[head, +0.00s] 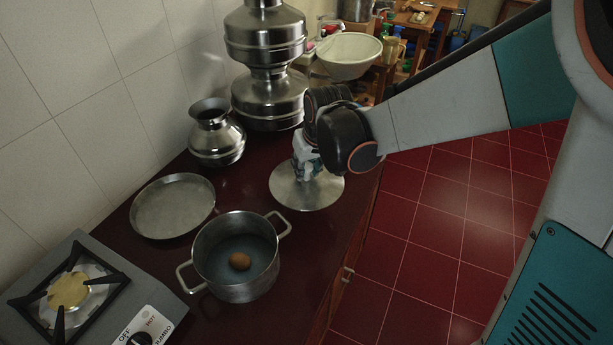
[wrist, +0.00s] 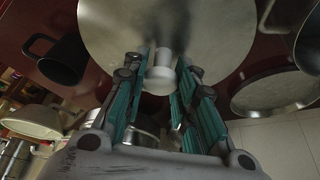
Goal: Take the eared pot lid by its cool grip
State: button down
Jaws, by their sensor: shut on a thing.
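The pot lid (head: 306,195) is a flat round metal disc at the middle of the head view, right of the eared pot. In the wrist view the lid (wrist: 115,30) fills the top middle, with its pale grip (wrist: 161,74) standing out from it. My gripper (head: 306,165) is above the lid, and its teal fingers (wrist: 163,70) are shut on the grip from both sides. I cannot tell whether the lid touches the counter.
A shallow round pan (head: 173,205) lies left of the lid. A stove (head: 95,290) is at the lower left. A small metal vessel (head: 216,140) and stacked vessels (head: 267,60) stand behind. A dark mug (wrist: 62,58) shows in the wrist view. The counter's right edge is close to the lid.

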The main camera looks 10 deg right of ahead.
aim_at(307, 165)
notch_tip(307, 165, up, 9)
jog(key=shift+s+r+p, duration=0.1)
jog(key=shift+p, duration=1.15)
jog(key=shift+r+p, duration=1.95)
jog(key=shift+r, duration=0.65)
